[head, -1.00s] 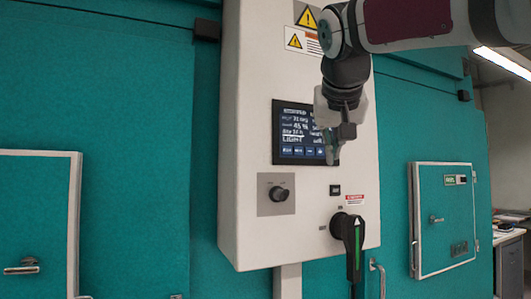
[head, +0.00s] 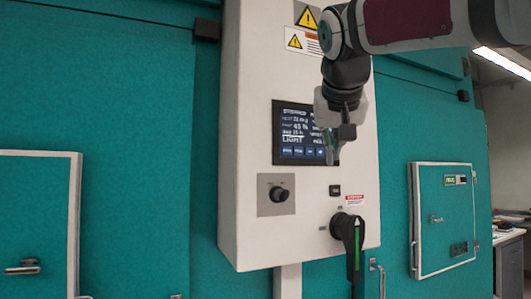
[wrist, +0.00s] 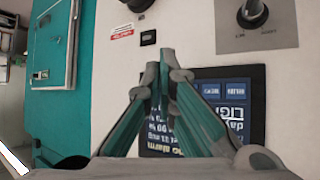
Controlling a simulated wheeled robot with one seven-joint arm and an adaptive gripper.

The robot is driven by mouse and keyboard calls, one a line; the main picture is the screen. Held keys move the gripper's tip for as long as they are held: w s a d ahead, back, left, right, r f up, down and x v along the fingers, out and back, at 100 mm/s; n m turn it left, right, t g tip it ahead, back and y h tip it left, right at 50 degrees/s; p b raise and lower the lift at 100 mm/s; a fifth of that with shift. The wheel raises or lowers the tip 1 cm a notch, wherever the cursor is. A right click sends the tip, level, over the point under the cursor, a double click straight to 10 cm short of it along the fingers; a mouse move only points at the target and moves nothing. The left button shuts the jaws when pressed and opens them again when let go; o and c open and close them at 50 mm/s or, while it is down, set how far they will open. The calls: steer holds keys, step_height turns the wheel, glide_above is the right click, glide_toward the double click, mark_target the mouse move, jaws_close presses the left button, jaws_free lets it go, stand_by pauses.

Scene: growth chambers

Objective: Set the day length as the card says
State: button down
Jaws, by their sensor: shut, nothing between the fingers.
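The dark display screen (head: 297,134) is set in the white control cabinet. It shows rows of white text, one looking like "LIGHT", and a row of blue buttons (head: 299,152) along its bottom. The small digits are too blurred to read surely. My gripper (head: 333,158) is shut and empty in front of the screen's lower right corner. In the wrist view my gripper (wrist: 165,68) points at the edge of the screen (wrist: 258,95), which appears turned over and partly hidden by the fingers. I cannot tell whether the fingertips touch it. No card can be made out.
Below the screen are a black knob (head: 278,194), a small black switch (head: 335,190) and a large black handle (head: 351,240) with a green stripe. Warning labels (head: 305,18) are above. Teal chamber doors stand on both sides, the right one (head: 443,218) with a latch.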

mark_target(309, 151)
steer(key=s+p, duration=0.2)
steer(key=s+d+p, duration=0.1)
steer(key=p, duration=0.1)
steer(key=shift+s+p, duration=0.3)
steer(key=shift+s, duration=0.1)
steer(key=shift+w, duration=0.15)
steer(key=shift+w+a+b, duration=0.45)
steer(key=shift+w+b, duration=0.1)
steer(key=shift+w, duration=0.85)
steer(key=shift+w+a+b, duration=0.4)
steer(key=shift+w+b, duration=0.1)
steer(key=shift+w, duration=0.85)
steer(key=shift+w+a+b, duration=0.45)
steer(key=shift+w+b, duration=0.1)
steer(key=shift+w, duration=0.85)
steer(key=shift+w+a, duration=0.15)
steer(key=shift+w, duration=0.2)
